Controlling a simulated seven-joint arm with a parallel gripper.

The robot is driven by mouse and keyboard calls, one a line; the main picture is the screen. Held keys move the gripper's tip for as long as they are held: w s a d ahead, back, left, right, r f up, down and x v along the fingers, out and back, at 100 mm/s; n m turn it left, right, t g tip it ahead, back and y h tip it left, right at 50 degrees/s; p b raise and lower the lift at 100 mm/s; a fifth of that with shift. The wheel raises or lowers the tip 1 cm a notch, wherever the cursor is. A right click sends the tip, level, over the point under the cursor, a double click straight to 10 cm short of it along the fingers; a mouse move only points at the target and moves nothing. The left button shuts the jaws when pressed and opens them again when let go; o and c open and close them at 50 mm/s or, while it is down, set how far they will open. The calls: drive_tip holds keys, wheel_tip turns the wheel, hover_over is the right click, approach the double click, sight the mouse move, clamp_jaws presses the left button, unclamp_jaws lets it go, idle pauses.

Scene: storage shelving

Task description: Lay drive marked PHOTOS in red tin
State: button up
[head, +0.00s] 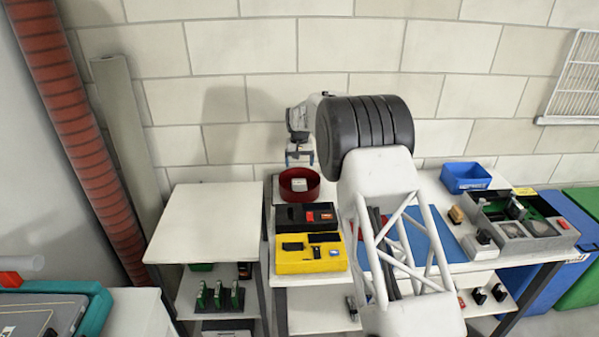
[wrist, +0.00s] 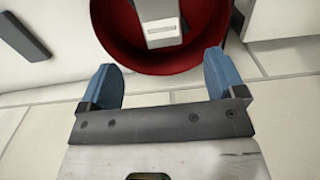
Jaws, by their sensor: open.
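The red tin (head: 300,194) stands on the white shelf top behind the black and yellow trays, and shows at the top of the wrist view (wrist: 118,38). A pale grey-and-white drive (wrist: 158,22) lies in the tin, also visible in the head view (head: 299,184). Its marking is too small to read, so I cannot tell if it says PHOTOS. My gripper (head: 299,156) is above the tin with its fingers apart. In the wrist view my gripper (wrist: 160,76) has two blue fingertips, empty between them, apart from the drive.
A black tray (head: 290,216) and a yellow tray (head: 290,265) holding small items stand in front of the tin. A blue bin (head: 465,177) and a grey divided box (head: 530,230) are to the right. The white top at left (head: 205,215) is clear.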

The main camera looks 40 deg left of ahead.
drive_tip(key=shift+r, duration=1.3)
